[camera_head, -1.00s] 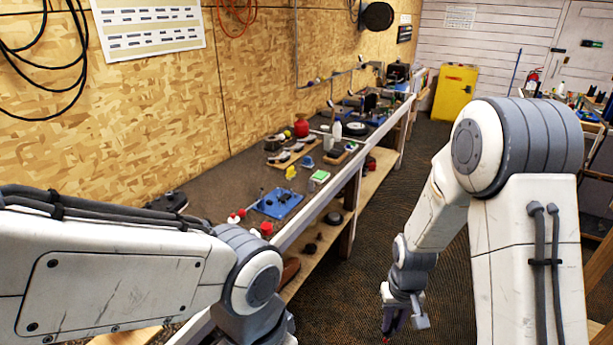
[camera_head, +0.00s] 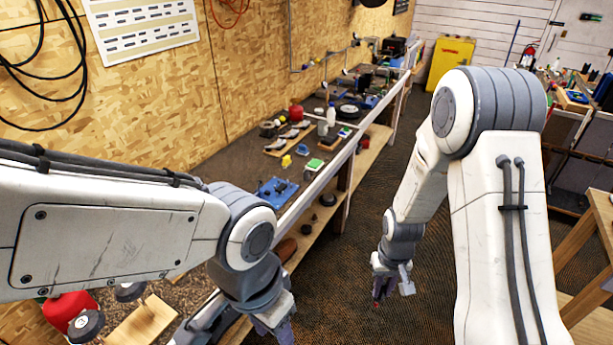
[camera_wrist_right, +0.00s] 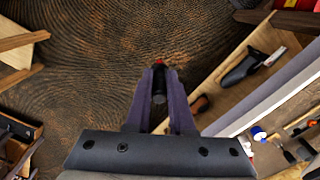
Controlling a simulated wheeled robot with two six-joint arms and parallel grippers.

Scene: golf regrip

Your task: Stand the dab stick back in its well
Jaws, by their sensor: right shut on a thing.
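My right gripper (camera_head: 380,290) hangs low over the dark floor, to the right of the bench. In the right wrist view its two fingers (camera_wrist_right: 160,74) are shut on a short dark stick with a red tip, which I take for the dab stick (camera_wrist_right: 159,88). In the head view only a small red spot shows at the fingertips. My left gripper (camera_head: 277,329) is at the bottom edge, partly cut off, and I cannot tell its opening. I cannot make out the well in either view.
A lower shelf (camera_head: 312,226) holds dark items. A wooden stand (camera_head: 585,240) is at the right. The floor between is clear.

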